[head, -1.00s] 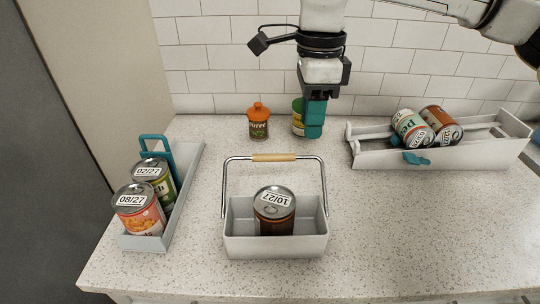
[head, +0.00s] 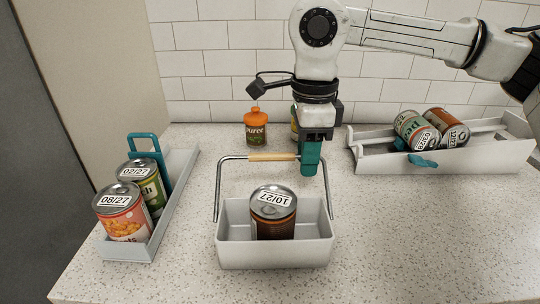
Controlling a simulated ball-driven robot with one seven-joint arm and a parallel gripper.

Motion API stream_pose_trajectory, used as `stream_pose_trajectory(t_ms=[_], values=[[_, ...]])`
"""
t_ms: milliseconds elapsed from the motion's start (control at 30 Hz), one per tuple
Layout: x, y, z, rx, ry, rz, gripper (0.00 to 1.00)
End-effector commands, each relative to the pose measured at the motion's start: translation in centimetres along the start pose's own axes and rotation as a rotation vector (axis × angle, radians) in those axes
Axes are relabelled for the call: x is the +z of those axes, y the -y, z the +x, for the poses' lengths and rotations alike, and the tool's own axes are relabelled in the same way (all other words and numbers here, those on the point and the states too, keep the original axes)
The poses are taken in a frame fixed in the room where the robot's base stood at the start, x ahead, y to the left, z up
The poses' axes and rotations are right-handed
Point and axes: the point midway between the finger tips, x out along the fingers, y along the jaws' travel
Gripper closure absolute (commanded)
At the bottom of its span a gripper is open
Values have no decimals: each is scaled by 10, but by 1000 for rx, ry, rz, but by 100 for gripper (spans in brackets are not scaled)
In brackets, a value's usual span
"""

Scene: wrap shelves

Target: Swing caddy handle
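The grey caddy (head: 274,254) stands on the counter at the front middle. Its wire handle with a wooden grip (head: 268,157) stands upright above it. A brown can (head: 273,226) marked 10/27 stands inside the caddy. My gripper (head: 309,172) has teal fingers and points down just beyond the right end of the wooden grip. I cannot tell whether it touches the handle. The fingers overlap in this view, so their opening is hidden.
A left tray (head: 178,188) with a teal handle holds two cans. A right rack (head: 480,150) holds two lying cans and has a teal tab (head: 422,160). An orange-lidded jar (head: 256,130) and a partly hidden can (head: 294,124) stand near the tiled wall. The counter right of the caddy is clear.

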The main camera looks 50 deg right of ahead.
Motion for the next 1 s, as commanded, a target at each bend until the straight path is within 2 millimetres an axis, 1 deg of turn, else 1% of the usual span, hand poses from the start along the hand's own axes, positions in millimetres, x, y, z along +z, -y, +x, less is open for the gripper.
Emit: stream_pose_trajectory(t_ms=[67, 200, 300, 567, 1000], values=[[0, 0, 0, 0, 0, 0, 72], [0, 0, 0, 0, 0, 0, 86], [0, 0, 0, 0, 0, 0, 94], [0, -1, -2, 0, 0, 0, 94], [0, -12, -15, 0, 0, -2, 94]])
